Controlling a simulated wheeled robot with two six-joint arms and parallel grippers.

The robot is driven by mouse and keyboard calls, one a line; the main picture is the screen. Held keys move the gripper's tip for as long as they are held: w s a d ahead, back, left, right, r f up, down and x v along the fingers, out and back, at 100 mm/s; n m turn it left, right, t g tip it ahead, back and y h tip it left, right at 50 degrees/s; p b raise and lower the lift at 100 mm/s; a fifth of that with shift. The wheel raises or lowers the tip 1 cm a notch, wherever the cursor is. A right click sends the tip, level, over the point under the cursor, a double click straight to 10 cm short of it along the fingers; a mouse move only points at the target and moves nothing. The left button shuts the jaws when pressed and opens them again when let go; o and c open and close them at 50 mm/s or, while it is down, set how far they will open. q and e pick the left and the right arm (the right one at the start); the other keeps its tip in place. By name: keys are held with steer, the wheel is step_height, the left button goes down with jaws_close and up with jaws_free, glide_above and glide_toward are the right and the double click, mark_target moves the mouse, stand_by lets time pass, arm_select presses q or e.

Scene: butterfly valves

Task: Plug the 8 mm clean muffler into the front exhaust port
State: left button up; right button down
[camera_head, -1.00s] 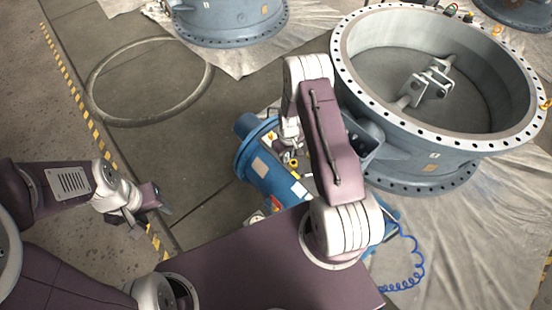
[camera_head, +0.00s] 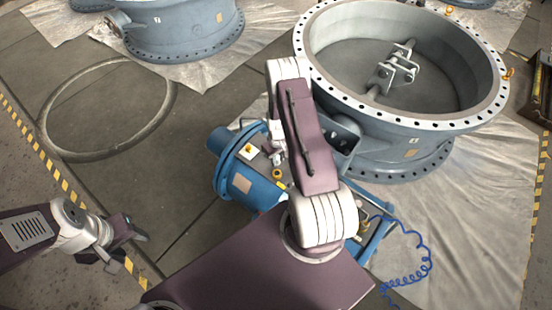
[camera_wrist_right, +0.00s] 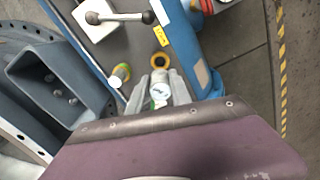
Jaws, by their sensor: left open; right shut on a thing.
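My right gripper (camera_wrist_right: 160,85) is shut on a small white cylinder with green marking (camera_wrist_right: 159,92), which looks like the muffler. It points at a yellow-orange ring with a dark middle (camera_wrist_right: 160,62), likely a port, on the grey face between blue edges. The cylinder appears short of the ring; the exact gap is unclear. A similar green-and-yellow fitting (camera_wrist_right: 121,72) stands left of it. In the head view the blue actuator (camera_head: 240,178) is partly behind my right arm, and a yellow ring (camera_head: 277,173) shows on it. My left gripper (camera_head: 132,250) is open and empty, over the floor.
A lever with a dark knob on a white block (camera_wrist_right: 112,17) is near the ring. The large grey-blue valve body (camera_head: 400,140) stands right of my right arm. A coiled blue hose (camera_head: 425,262) lies on the sheeting. The floor near the metal ring (camera_head: 50,140) is clear.

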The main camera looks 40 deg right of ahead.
step_height(320, 180, down, 7)
steer(key=b, duration=0.5)
steer(key=shift+r, duration=0.15)
steer(key=shift+s+r, duration=0.1)
steer(key=shift+f+b, duration=0.3)
steer(key=shift+b, duration=0.05)
stand_by(1.2)
steer(key=shift+f+b, duration=0.3)
steer(key=shift+f, duration=0.15)
stand_by(0.3)
steer(key=shift+f+b, duration=0.15)
steer(key=shift+b, duration=0.15)
steer(key=shift+f+b, duration=0.35)
steer(key=shift+f, duration=0.05)
stand_by(0.6)
